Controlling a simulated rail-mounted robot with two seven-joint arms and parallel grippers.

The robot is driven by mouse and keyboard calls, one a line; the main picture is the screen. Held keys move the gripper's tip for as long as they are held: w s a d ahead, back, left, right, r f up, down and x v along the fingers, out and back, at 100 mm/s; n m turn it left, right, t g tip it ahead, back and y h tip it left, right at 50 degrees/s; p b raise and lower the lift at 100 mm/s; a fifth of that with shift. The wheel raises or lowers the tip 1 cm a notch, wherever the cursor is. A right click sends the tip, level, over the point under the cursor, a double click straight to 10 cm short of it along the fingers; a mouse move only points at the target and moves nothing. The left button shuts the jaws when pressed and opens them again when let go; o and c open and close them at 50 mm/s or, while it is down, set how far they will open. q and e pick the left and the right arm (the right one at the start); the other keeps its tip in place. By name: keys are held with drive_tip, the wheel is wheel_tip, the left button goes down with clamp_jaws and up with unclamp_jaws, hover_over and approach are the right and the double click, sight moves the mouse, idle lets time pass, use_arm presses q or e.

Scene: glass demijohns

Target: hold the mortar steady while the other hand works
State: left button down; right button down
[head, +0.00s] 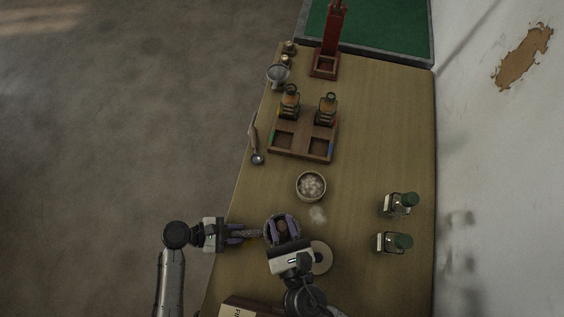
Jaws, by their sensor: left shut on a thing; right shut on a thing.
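The mortar (282,246) is a dark round bowl near the front of the wooden table, partly covered by my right gripper. My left gripper (260,233) comes in from the left, its fingers shut on the mortar's left side. My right gripper (283,225) reaches in from the front, over the mortar. Its purple fingers are shut on a brown round-topped thing that looks like the pestle (283,226), inside the mortar's outline. The pestle's lower end and the mortar's contents are hidden.
A bowl of pale lumps (312,186) stands behind the mortar, with a pale patch (318,214) between. A pale disc (322,258) lies right of the mortar. Two green-capped bottles (402,203) stand right. A wooden tray (302,153) with bottles, a spoon (256,157) and a funnel (277,75) are farther back.

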drive_tip(key=shift+f, duration=0.25)
drive_tip(key=shift+w, duration=0.15)
drive_tip(key=shift+w+d, duration=0.15)
drive_tip(key=shift+w, duration=0.05)
drive_tip(key=shift+s, duration=0.4)
drive_tip(key=shift+r, duration=0.75)
